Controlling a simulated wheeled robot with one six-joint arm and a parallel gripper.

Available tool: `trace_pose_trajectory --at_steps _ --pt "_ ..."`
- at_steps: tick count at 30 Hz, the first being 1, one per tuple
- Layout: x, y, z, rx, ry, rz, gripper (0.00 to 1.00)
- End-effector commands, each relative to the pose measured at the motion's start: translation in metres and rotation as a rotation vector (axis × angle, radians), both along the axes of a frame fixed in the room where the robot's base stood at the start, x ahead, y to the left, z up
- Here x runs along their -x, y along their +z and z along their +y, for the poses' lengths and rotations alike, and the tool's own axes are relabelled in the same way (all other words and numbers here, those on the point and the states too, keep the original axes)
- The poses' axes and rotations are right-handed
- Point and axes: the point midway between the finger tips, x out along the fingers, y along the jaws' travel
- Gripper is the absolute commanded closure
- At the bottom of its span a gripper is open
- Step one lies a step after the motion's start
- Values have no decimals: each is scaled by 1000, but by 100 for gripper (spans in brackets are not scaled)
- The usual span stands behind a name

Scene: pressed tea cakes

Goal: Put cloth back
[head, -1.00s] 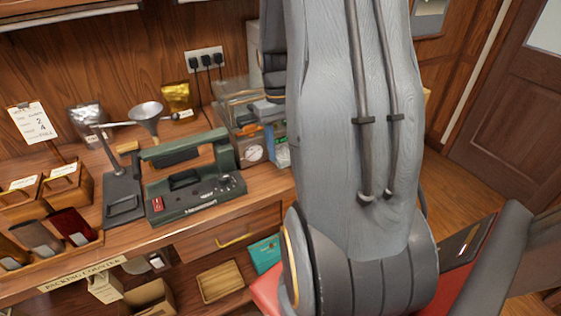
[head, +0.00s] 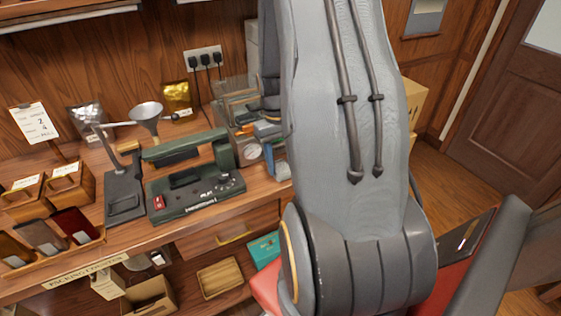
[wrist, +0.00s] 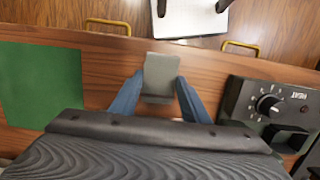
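My gripper (wrist: 161,78) shows in the wrist view with two blue fingers above the wooden counter. A small grey folded piece (wrist: 161,72), which looks like the cloth, sits between the fingertips, and both fingers meet its sides. Its lower edge is darker. I cannot tell whether it touches the counter beneath. In the head view my grey arm hides most of the area around the gripper, and the cloth cannot be made out clearly there.
The dark green sealer (head: 195,190) stands on the counter; its heat dial (wrist: 268,105) is right of the gripper in the wrist view. A flat green mat (wrist: 40,82) lies on the left there. A clear bin (head: 235,95) stands behind. Bare counter (wrist: 215,72) lies between.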

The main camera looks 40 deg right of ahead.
Motion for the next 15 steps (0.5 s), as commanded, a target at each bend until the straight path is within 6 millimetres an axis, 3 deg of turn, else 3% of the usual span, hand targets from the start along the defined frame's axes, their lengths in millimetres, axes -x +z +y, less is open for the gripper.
trace_pose_trajectory --at_steps 1,3,15 --pt "0 0 0 0 0 0 51" --pt "0 0 0 0 0 0 40" --pt "-1 5 0 0 0 -1 39"
